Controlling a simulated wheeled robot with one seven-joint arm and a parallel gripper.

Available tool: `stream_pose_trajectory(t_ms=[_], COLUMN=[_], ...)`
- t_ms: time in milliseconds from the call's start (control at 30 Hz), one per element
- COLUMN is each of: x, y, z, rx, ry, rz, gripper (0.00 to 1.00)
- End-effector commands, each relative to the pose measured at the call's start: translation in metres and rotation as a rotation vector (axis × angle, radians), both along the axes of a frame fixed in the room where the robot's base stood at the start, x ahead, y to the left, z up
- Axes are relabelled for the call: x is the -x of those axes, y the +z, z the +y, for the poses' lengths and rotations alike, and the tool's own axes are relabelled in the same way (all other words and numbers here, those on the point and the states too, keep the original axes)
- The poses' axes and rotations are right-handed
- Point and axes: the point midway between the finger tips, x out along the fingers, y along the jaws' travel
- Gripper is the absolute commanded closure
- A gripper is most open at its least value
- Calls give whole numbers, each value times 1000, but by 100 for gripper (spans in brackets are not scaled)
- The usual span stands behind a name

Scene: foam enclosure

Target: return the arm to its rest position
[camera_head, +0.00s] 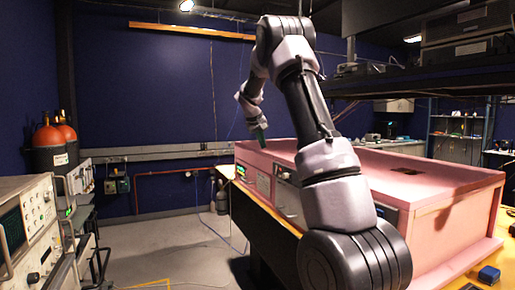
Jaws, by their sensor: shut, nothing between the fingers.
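My arm rises from the bottom middle of the head view, bends over at the top, and its far part hangs down to the left. My gripper (259,133) is at its lower end, pointing down, small in the picture. It is shut, with no object seen in it. It appears in front of or above the left far corner of the pink foam enclosure (455,187); the exact distance between them cannot be told. My arm hides the middle of the enclosure.
The enclosure stands on a wooden-edged table (262,212). A blue block (489,274) lies near its right front corner. Instrument racks (35,225) and orange cylinders (52,135) stand on the left. A dark shelf (430,82) overhangs at right. The grey floor (170,250) at centre left is mostly clear.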

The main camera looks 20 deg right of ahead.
Motion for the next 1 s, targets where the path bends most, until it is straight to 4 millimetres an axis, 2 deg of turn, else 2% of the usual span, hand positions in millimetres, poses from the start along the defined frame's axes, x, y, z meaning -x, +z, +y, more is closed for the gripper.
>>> stream_pose_trajectory(t_ms=[233, 367, 500, 700, 867, 1000], x=[5, 35, 94, 190, 269, 335], y=[5, 25, 55, 81, 87, 80], z=[2, 15, 42, 86, 120, 148], rx=[-11, -69, -181, -347, -469, -567], ry=[-2, -13, -27, -39, -41, -40], rz=[-5, -26, -62, -108, -141, -166], gripper=[100, 100, 100, 100, 100, 100])
